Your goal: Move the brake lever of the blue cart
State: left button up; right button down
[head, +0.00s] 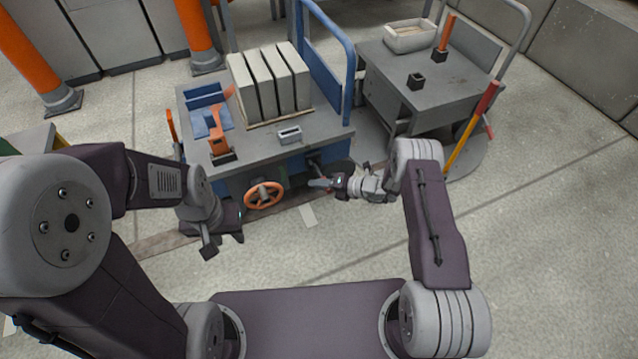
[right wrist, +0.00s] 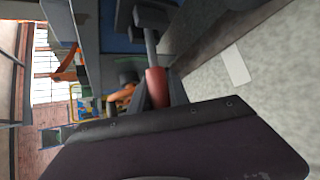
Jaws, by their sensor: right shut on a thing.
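The blue cart (head: 325,122) stands ahead of me, with a grey top and a tall blue push handle. Its brake lever (head: 315,163) sticks out from the front side, right of the orange handwheel. In the right wrist view the lever is a dark rod ending in a red grip (right wrist: 156,87). My right gripper (head: 326,184) is shut on the red grip; the dark gripper body hides part of it. My left gripper (head: 224,240) hangs empty in front of the cart's left part, with its fingers apart.
The orange handwheel (head: 263,195) sits on the cart's front between my grippers. Grey slabs (head: 268,80) and an orange clamp (head: 218,133) stand on the cart top. A second grey cart (head: 425,95) with a red and yellow handle stands right. The floor in front is clear.

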jog(key=shift+s, duration=0.1)
jog(key=c, duration=1.3)
grip_release()
jog(key=shift+o, duration=0.2)
jog(key=p+v, duration=0.5)
jog(key=v, duration=0.4)
